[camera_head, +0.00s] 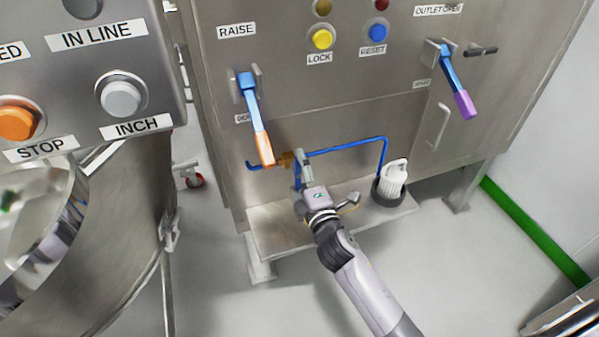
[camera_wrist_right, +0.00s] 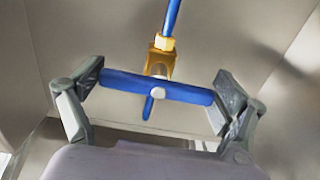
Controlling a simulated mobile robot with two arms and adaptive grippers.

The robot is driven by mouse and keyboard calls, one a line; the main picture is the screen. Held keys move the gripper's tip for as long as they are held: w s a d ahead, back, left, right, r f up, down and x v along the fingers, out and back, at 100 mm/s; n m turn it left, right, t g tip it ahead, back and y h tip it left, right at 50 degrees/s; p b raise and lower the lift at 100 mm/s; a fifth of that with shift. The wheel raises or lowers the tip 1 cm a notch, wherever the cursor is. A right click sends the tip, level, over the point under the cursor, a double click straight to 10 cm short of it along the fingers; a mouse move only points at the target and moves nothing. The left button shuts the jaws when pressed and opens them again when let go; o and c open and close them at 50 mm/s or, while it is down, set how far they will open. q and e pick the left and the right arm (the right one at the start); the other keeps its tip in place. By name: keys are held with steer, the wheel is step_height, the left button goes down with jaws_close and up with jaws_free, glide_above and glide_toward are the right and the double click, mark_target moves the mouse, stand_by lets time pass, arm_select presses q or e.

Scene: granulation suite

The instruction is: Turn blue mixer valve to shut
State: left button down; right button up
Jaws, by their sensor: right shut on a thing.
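The blue mixer valve has a brass body (camera_head: 285,158) on a thin blue pipe at the lower front of the steel cabinet. Its blue handle (camera_wrist_right: 155,88) lies crosswise, slightly tilted, in the right wrist view, with a pale bolt at its middle. The brass body (camera_wrist_right: 160,60) and pipe show behind and above it. My right gripper (camera_head: 302,178) is at the valve and partly hides it in the head view. In the wrist view its fingers (camera_wrist_right: 158,90) are at the two ends of the handle, shut on it. My left gripper is not in view.
A blue lever with orange grip (camera_head: 263,148) hangs just above left of my right gripper. A purple-gripped lever (camera_head: 464,104) is farther right. A white-and-black fitting (camera_head: 392,182) stands on the steel ledge (camera_head: 275,235). A large steel vessel (camera_head: 120,235) stands left; the floor is clear in front.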

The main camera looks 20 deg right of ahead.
stand_by(0.3)
steer(key=o, duration=0.9)
steer(key=s, duration=1.2)
steer(key=shift+d, duration=0.25)
